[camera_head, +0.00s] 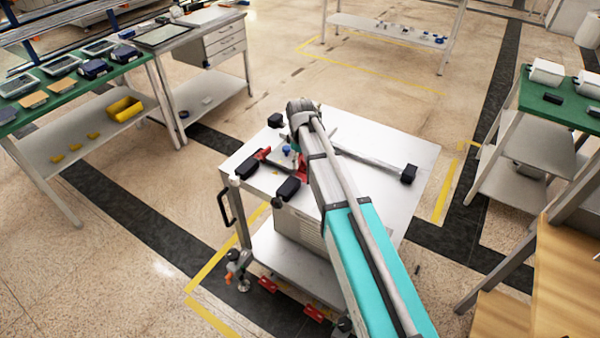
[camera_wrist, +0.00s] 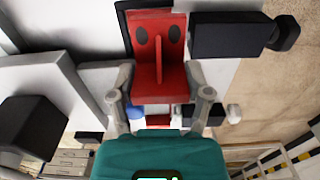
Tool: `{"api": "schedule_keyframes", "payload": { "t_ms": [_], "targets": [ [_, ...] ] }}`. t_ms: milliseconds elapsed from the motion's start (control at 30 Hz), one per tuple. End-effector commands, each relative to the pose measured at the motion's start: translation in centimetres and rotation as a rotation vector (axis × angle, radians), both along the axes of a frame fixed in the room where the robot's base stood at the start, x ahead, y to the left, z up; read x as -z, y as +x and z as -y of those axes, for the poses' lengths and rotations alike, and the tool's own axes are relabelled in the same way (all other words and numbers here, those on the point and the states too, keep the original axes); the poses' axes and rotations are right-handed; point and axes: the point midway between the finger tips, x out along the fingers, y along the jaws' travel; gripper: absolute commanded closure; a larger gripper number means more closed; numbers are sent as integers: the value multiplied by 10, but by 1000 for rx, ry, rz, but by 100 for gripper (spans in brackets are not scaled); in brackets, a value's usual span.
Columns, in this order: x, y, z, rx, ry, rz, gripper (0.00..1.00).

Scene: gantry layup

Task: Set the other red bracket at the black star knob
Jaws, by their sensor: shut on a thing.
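In the wrist view a red bracket (camera_wrist: 158,82) with an upright rib and two dark holes sits between the two fingers of my gripper (camera_wrist: 161,98), which is shut on it. A black block (camera_wrist: 228,36) with a dark knob (camera_wrist: 284,33) at its end lies close to the right of the bracket. In the head view this bracket (camera_head: 302,167) shows partly, beside a black block (camera_head: 289,188) with a knob (camera_head: 277,202). The other red bracket (camera_head: 263,154) is at the left, by another black block (camera_head: 248,170). My arm hides part of the work. Contact beneath the held bracket cannot be told.
The parts lie on a pale metal cart (camera_head: 415,150). A grey rail (camera_head: 365,158) ends in a black block (camera_head: 409,174) at the right. A small blue part (camera_head: 287,150) is near the brackets. A green-topped bench (camera_head: 65,88) stands left, another (camera_head: 560,108) right.

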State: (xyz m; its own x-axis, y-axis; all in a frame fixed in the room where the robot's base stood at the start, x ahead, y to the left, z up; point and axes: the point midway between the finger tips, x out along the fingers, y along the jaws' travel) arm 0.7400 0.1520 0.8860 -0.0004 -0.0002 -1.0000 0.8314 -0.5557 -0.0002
Motion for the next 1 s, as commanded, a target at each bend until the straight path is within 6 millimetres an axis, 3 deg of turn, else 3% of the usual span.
{"api": "schedule_keyframes", "payload": {
  "t_ms": [100, 667, 1000],
  "targets": [
    [9, 6, -2, 0, 0, 0, 97],
    [13, 10, -4, -1, 0, 0, 97],
    [39, 15, -7, -1, 0, 0, 97]
  ]
}}
